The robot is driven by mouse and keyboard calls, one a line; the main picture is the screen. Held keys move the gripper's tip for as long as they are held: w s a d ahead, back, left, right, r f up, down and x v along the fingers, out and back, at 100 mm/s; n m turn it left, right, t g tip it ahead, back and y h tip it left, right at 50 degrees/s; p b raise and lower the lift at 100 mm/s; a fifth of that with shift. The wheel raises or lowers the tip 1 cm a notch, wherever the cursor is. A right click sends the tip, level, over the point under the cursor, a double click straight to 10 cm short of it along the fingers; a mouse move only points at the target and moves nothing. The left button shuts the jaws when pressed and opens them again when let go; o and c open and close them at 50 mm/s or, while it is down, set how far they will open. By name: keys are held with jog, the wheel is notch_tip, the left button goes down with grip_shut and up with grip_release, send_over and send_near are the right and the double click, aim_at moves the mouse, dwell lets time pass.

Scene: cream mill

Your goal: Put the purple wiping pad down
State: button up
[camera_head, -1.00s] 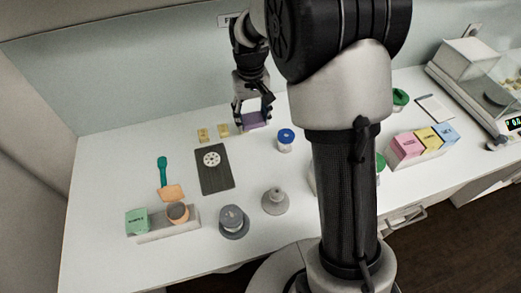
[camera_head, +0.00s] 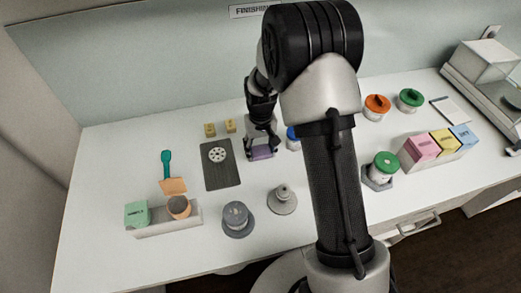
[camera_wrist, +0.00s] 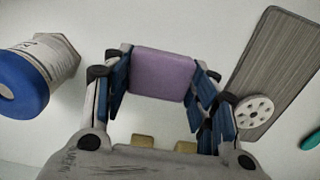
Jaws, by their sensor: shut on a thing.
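The purple wiping pad (camera_head: 261,153) is a flat, rounded block over the white bench, just right of the dark mat. In the wrist view the pad (camera_wrist: 163,74) sits between the blue-lined fingers of my gripper (camera_wrist: 160,85), which is shut on it from both sides. In the head view my gripper (camera_head: 262,143) points down with the pad at its tips. The pad is low over the bench; I cannot tell whether it touches the surface.
A dark grey mat (camera_head: 222,174) with a white perforated disc (camera_head: 217,155) lies left of the pad. A blue-lidded jar (camera_head: 292,139) stands close on the right, partly hidden by my arm. Two small yellow blocks (camera_head: 210,130) are behind the mat.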

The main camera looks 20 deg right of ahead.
jog(key=o, duration=1.2)
jog(key=shift+f, duration=0.15)
notch_tip(320, 180, up, 12)
jog(key=p, duration=0.3)
notch_tip(320, 180, up, 9)
jog(key=t, duration=0.1)
send_over(261, 150)
jog(key=s, duration=0.5)
jog(key=s+r+t, duration=0.1)
jog(key=s+r, duration=0.3)
jog(key=s, duration=0.7)
jog(key=s+r+t, duration=0.2)
jog(key=s+r, duration=0.3)
jog(key=s, duration=0.7)
jog(key=shift+r+t, duration=0.25)
jog(key=shift+t, duration=0.05)
